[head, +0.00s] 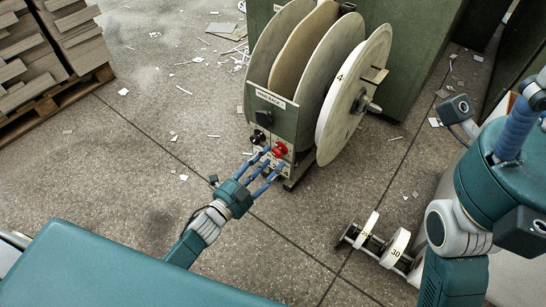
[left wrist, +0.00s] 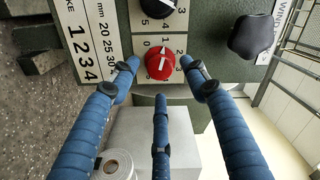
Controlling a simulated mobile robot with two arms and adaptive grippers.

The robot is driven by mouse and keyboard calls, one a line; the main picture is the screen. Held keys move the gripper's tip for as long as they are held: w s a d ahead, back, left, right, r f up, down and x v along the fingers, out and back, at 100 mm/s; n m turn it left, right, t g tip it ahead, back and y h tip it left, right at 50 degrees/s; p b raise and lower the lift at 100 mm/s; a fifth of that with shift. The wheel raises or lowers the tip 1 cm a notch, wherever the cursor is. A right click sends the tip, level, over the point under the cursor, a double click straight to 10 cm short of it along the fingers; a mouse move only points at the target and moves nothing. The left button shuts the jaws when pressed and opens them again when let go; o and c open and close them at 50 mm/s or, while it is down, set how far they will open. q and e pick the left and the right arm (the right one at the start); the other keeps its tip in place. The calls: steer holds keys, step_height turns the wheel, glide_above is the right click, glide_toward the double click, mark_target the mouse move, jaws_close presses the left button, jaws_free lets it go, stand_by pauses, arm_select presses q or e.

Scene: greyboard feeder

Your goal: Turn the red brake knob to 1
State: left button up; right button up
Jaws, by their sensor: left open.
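The red brake knob (head: 280,149) sits low on the front panel of the green reel machine. In the left wrist view the knob (left wrist: 160,65) has a white pointer mark and small numbers printed around it; I cannot tell exactly which number the mark meets. My left gripper (head: 272,163) is in front of the panel. Its three blue fingers are spread open in the left wrist view (left wrist: 160,76), with one tip left of the knob, one right and one below. I see no clear contact. My right gripper is not in view.
A black knob (left wrist: 158,5) lies just above the red one, and a black lobed knob (left wrist: 252,36) is to its right. Large discs (head: 355,95) stand beside the panel. Numbered rolls (head: 395,248) lie on the floor. A pallet of boards (head: 60,95) is far left.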

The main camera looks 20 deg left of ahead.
arm_select(q)
steer(key=v, duration=0.9)
steer(key=shift+s, duration=0.1)
